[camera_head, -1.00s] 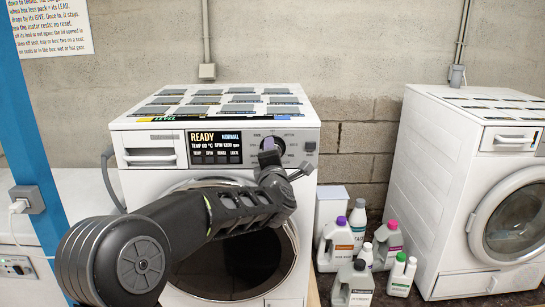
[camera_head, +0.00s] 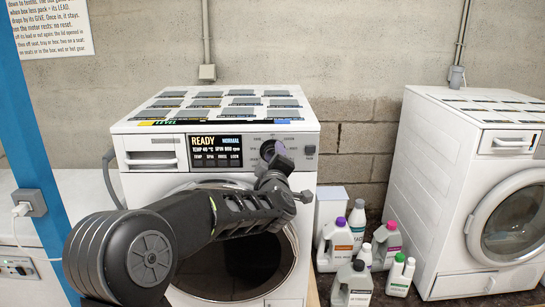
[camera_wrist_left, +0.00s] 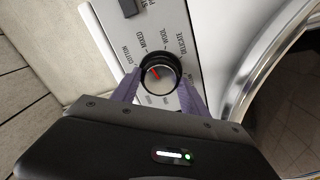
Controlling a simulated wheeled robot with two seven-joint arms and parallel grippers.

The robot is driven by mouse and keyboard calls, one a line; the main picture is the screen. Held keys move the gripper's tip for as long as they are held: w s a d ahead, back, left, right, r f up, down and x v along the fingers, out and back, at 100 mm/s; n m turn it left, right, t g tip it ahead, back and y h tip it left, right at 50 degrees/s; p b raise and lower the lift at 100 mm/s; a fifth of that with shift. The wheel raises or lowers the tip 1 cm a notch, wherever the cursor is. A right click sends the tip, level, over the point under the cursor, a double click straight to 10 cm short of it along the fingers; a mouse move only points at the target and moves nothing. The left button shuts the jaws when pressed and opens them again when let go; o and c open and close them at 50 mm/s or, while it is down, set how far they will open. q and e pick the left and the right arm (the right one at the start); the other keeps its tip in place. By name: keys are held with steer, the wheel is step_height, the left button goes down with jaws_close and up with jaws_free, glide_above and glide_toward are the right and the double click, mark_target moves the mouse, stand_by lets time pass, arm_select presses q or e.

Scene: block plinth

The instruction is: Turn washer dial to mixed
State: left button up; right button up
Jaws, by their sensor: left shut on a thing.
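The washer (camera_head: 150,225) stands in the middle of the head view. Its display (camera_head: 215,150) reads READY, NORMAL, TEMP 40 °C and SPIN 800 rpm. The dial (camera_head: 267,150) is partly covered by my left gripper (camera_head: 279,155), whose purple fingers are shut on it. In the left wrist view the dial (camera_wrist_left: 160,74) is a dark ring with a silver face between the two fingers. Its red mark points up and left, toward the COTTON and MIXED labels; I cannot tell exactly which. DELICATE and WOOL labels sit to the right. My right gripper is out of view.
Several detergent bottles (camera_head: 357,231) stand on the floor right of the washer. A second washer (camera_head: 437,170) stands further right. A blue post (camera_head: 35,150) and a wall socket (camera_head: 29,201) are at the left. Flat labelled panels (camera_head: 238,101) cover the washer's top.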

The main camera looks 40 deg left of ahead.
arm_select(q)
steer(key=shift+f+m, duration=0.1)
steer(key=shift+m, duration=0.2)
steer(key=o, duration=1.4)
steer(key=shift+c, duration=0.2)
steer(key=shift+d, duration=0.1)
steer(key=b+v, duration=0.1)
steer(key=v, duration=0.6)
steer(key=shift+s+d, duration=0.2)
steer(key=shift+s, duration=0.1)
